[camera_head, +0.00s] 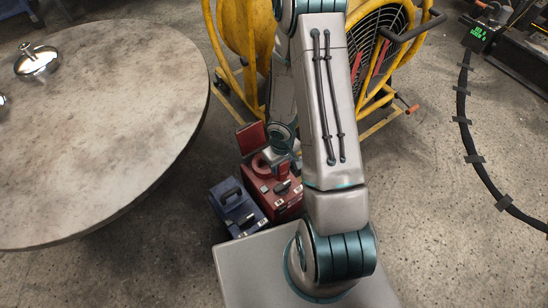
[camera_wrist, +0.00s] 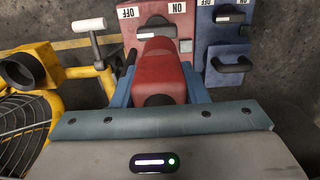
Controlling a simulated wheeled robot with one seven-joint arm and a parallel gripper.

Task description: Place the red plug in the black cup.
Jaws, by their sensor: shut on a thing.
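My gripper (camera_wrist: 159,72) is shut on the red plug (camera_wrist: 156,68), with a blue-grey finger on each side of it in the wrist view. The plug is a tapered red block with a dark part at its near end. Beyond it is the face of a red box with a black switch and OFF and ON labels. I cannot tell whether the plug touches this box. In the head view my gripper (camera_head: 283,153) is low over the red box, partly hidden by my arm. I cannot make out a black cup for certain in either view.
The red box (camera_head: 283,198) stands on the floor beside a blue box (camera_head: 238,207). A round table (camera_head: 110,130) with shiny metal dishware is at left. A yellow fan frame (camera_head: 240,40) stands behind. A black cable (camera_head: 465,125) runs across open floor at right.

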